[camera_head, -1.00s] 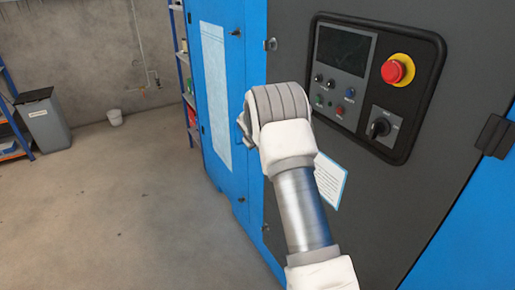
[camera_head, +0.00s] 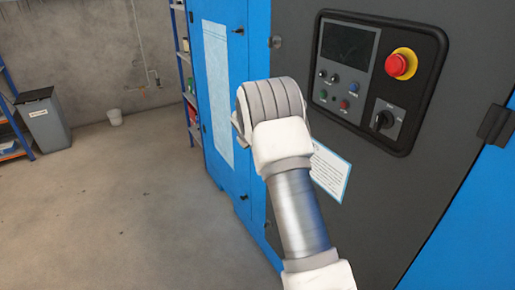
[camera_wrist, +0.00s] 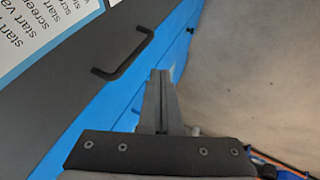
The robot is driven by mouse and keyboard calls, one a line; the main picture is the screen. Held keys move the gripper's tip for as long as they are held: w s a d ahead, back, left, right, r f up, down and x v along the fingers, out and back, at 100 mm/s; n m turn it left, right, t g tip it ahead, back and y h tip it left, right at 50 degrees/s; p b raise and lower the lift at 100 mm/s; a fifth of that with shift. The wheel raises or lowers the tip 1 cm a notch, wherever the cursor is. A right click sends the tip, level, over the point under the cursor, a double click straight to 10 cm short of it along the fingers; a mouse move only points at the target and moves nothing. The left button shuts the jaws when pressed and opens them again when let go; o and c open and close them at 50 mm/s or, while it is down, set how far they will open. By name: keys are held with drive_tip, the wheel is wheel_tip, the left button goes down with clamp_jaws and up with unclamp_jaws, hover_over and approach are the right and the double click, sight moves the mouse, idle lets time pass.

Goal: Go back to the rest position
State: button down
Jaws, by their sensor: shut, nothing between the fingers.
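My arm reaches up across the head view, in front of the cabinet's dark panel. Its wrist hides the fingers there. In the wrist view my gripper (camera_wrist: 160,100) shows with its fingers together and nothing between them. It points past a black handle (camera_wrist: 124,56) on the dark cabinet face, apart from it in the picture. The control panel (camera_head: 375,80) is to the right of my wrist, with a dark screen, small buttons, a red emergency stop (camera_head: 400,65) and a black rotary switch (camera_head: 383,120).
The blue cabinet (camera_head: 225,160) stands close in front and to the right. A white notice (camera_head: 330,172) is partly behind my arm. The concrete floor at left is clear.

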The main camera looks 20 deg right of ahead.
drive_tip(key=s+a+r+m+y+p, duration=0.1)
drive_tip(key=s+a+r+p, duration=0.25)
drive_tip(key=s+r, duration=0.95)
drive_tip(key=s+a+r+m+y+p, duration=0.1)
drive_tip(key=s+a+r+p, duration=0.25)
drive_tip(key=s+r, duration=0.9)
drive_tip(key=s+a+r+p, duration=0.2)
drive_tip(key=s+a+r, duration=0.1)
drive_tip(key=s, duration=0.7)
drive_tip(key=s+a+r+m+y+p, duration=0.1)
drive_tip(key=s+a+r+p, duration=0.1)
drive_tip(key=s, duration=0.9)
drive_tip(key=shift+s+a+r+g+y+p, duration=0.3)
drive_tip(key=shift+a+r+g+p, duration=0.1)
drive_tip(key=shift+a, duration=0.1)
drive_tip(key=shift+w, duration=0.1)
